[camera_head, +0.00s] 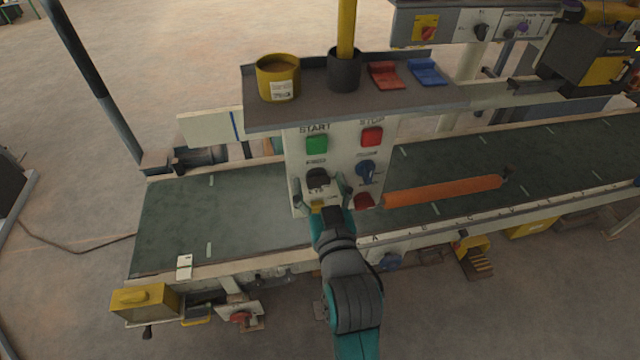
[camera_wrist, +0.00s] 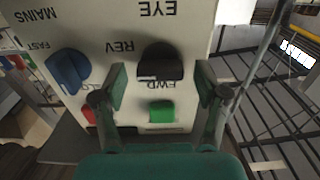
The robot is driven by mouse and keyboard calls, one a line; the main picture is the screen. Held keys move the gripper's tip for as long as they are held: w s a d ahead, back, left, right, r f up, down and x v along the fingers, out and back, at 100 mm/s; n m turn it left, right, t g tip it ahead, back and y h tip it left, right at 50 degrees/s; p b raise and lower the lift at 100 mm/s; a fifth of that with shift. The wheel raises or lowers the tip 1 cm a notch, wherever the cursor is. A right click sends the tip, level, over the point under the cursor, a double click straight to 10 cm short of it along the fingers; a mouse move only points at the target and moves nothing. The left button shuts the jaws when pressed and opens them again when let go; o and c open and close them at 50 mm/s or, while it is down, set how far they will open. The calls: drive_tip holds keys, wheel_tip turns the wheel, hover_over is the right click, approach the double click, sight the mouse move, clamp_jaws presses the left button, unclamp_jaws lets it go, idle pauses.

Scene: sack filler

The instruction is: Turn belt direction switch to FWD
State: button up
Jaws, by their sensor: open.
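The belt direction switch is a black knob (camera_head: 318,177) on the white control panel, below the green START button. In the wrist view the panel is upside down; the black knob (camera_wrist: 160,62) has REV printed to its left and FWD just below it. The knob's pointing direction is hard to tell. My gripper (camera_head: 320,190) is in front of the panel at the knob. In the wrist view my gripper (camera_wrist: 161,78) is open, with one finger on each side of the knob. I cannot tell whether either finger touches it.
A blue knob (camera_head: 366,171) is close on the right, with a red control (camera_head: 364,201) below it. The green button (camera_head: 317,145) and red button (camera_head: 372,137) are above. A shelf (camera_head: 300,122) with a yellow pot juts over the panel. An orange roller (camera_head: 440,191) lies right.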

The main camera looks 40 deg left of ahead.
drive_tip(key=shift+c, duration=0.3)
drive_tip(key=c, duration=1.1)
drive_tip(key=shift+n, duration=0.4)
drive_tip(key=n, duration=0.3)
drive_tip(key=shift+n, duration=0.4)
drive_tip(key=n, duration=0.4)
drive_tip(key=shift+s+a+f+n, duration=0.1)
drive_tip(key=shift+n, duration=0.2)
drive_tip(key=n, duration=0.8)
drive_tip(key=shift+f, duration=0.15)
drive_tip(key=shift+n, duration=0.5)
